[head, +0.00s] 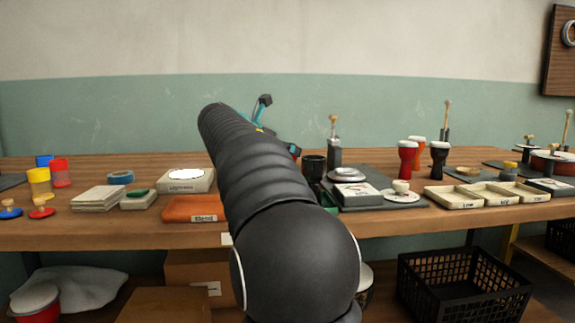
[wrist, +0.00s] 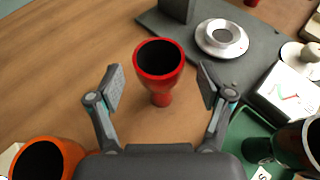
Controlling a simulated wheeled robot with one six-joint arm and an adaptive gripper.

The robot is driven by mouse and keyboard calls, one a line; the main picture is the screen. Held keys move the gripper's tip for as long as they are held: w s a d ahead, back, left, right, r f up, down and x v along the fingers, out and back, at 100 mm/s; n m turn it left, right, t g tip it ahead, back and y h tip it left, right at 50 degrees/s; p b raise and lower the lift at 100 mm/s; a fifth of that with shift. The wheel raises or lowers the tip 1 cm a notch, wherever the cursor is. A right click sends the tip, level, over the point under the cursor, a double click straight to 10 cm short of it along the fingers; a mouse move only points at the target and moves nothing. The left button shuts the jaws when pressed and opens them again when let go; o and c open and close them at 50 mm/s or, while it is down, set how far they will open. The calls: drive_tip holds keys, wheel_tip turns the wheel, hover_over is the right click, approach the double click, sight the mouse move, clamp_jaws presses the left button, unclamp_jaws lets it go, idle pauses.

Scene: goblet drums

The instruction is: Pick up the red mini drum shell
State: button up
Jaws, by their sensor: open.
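The red mini drum shell (wrist: 160,88) stands upright in the wrist view, a goblet shape with a wide, dark open mouth. In the head view only a small red bit shows beside my arm (head: 294,149); my arm hides the rest. My gripper (wrist: 161,84) is open and empty. Its two fingers stand to the left and right of the shell in the picture, with clear gaps on both sides. I cannot tell how far above the table the fingertips are.
An orange shell (wrist: 42,160) is at lower left of the wrist view, and a dark shell (wrist: 312,142) at lower right. A grey mat (wrist: 262,65) carries a round metal piece (wrist: 222,37). Bare wood (wrist: 60,75) lies to the left of the red shell.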

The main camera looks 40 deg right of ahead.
drive_tip(key=shift+f+b+x, duration=0.1)
drive_tip(key=shift+b+x, duration=0.2)
drive_tip(key=shift+x, duration=1)
drive_tip(key=shift+f+b+x, duration=0.15)
drive_tip(key=shift+b+x, duration=0.1)
drive_tip(key=shift+x, duration=1.05)
drive_tip(key=shift+a, duration=0.15)
drive_tip(key=c, duration=1.2)
